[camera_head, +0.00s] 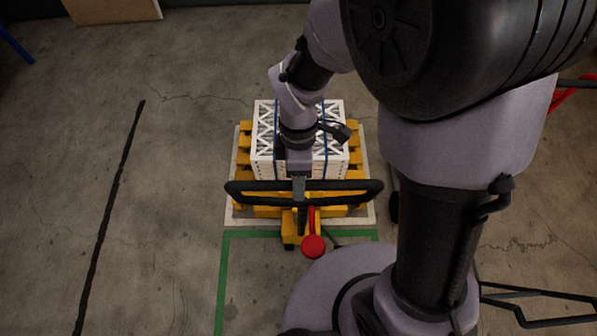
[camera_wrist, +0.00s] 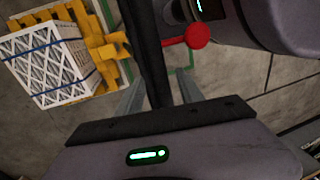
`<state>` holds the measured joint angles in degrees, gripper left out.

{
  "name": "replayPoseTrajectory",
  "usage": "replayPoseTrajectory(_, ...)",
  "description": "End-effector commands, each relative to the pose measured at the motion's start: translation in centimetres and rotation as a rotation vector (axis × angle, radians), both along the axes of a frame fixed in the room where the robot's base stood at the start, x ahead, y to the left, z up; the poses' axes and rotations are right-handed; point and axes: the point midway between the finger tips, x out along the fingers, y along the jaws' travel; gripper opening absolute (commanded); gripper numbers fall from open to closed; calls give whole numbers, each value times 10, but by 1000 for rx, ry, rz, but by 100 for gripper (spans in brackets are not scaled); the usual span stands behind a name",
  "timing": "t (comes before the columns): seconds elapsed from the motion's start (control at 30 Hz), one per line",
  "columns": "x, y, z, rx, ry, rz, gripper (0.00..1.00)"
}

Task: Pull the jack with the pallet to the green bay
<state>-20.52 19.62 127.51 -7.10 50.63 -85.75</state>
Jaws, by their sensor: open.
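The yellow jack (camera_head: 290,230) has a black loop handle (camera_head: 345,186) and a red knob (camera_head: 313,246), also visible in the wrist view (camera_wrist: 197,36). A yellow pallet (camera_head: 357,160) carries boxed white filters with blue straps (camera_head: 262,140); they show at the left of the wrist view (camera_wrist: 48,65). The pallet stands inside a white floor outline. The green bay outline (camera_head: 222,280) begins just in front of it, nearer my base. My gripper (camera_head: 300,200) is open at the middle of the handle's near bar. In the wrist view the black bar (camera_wrist: 150,50) runs between the spread fingers (camera_wrist: 157,95).
A black line (camera_head: 110,210) runs along the floor at the left. A black metal frame (camera_head: 540,308) and a red bar (camera_head: 572,92) are at the right. A wooden board (camera_head: 112,10) lies at the back left. The floor left of the pallet is clear.

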Motion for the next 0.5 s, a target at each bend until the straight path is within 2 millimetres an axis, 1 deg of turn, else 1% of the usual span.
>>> replayPoseTrajectory(0.13, 0, 0, 0, 0, 0, 0, 44)
replayPoseTrajectory(0.27, 0, 0, 1, 0, 0, 0, 19)
replayPoseTrajectory(0.3, 0, 0, 1, 0, 0, 0, 11)
replayPoseTrajectory(0.37, 0, 0, 1, 0, 0, 0, 0)
replayPoseTrajectory(0.5, 0, 0, 1, 0, 0, -1, 0)
